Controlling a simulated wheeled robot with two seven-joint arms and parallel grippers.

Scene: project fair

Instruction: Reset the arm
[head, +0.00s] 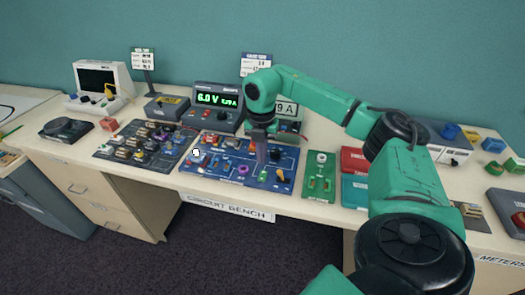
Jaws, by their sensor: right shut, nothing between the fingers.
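My right arm is green with black joints. It comes in from the lower right, rises and bends over the bench. My right gripper (261,158) points down over the blue circuit board (220,178). It is shut and empty. Whether its tip touches the board or hovers just above it I cannot tell. The board carries several small components, with a purple ring and a yellow piece close to the gripper. My left gripper is not in view.
A power supply (218,97) reading 6.0 V stands behind the board. A dark parts board (120,152) lies to the left, a green board (319,186) to the right. Red and teal boxes (355,190) are near my forearm. The bench's front edge (150,178) is close.

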